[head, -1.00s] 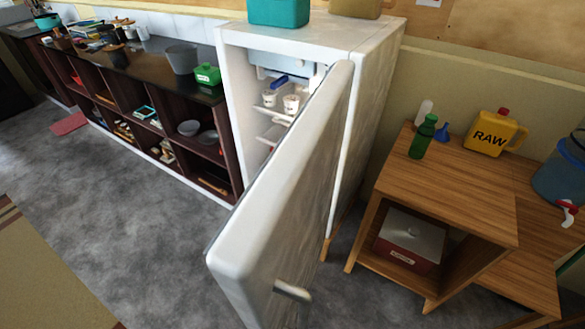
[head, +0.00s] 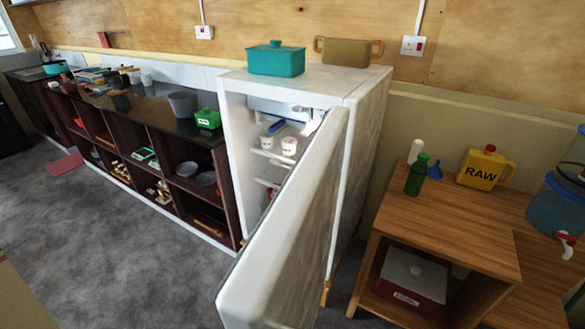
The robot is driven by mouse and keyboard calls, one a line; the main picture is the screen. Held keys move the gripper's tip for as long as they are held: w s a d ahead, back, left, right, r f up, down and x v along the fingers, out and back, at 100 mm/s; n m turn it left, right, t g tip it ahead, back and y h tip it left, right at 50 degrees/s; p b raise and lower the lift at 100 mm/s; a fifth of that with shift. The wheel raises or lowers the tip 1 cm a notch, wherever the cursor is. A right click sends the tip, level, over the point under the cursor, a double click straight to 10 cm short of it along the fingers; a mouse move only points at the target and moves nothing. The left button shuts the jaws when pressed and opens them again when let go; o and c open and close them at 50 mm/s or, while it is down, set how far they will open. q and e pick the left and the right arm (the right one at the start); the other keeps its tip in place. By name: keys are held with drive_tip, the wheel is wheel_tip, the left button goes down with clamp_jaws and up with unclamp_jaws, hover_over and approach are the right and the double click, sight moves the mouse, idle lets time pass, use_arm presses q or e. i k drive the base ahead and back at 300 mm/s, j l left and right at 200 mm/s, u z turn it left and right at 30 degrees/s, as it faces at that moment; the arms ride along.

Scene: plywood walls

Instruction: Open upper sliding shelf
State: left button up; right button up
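The white fridge (head: 356,160) stands in the middle with its door (head: 285,235) swung open toward me. Inside, a pale blue-grey panel (head: 262,104) sits at the top of the compartment. Below it, an upper shelf (head: 262,152) bears two white cups (head: 289,146) and a blue item (head: 276,127). A lower shelf (head: 268,178) shows partly beneath it. The open door hides the right part of the interior and the lower inside. I cannot tell from here how far the shelves are pulled out. Neither of my grippers is in view.
A teal pot (head: 276,62) and a brown pot (head: 346,51) stand on the fridge. Dark open shelving with a black counter (head: 130,103) runs to the left. A wooden table (head: 440,225) with a yellow jug (head: 484,167) stands right.

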sight(262, 152)
drive_tip(key=j, duration=0.65)
drive_tip(key=j+z, duration=0.15)
drive_tip(key=j, duration=0.45)
drive_tip(key=k+j, duration=0.15)
drive_tip(key=j, duration=0.5)
drive_tip(key=i+j+z, duration=0.4)
drive_tip(key=i+j, duration=1.1)
drive_tip(key=i, duration=0.1)
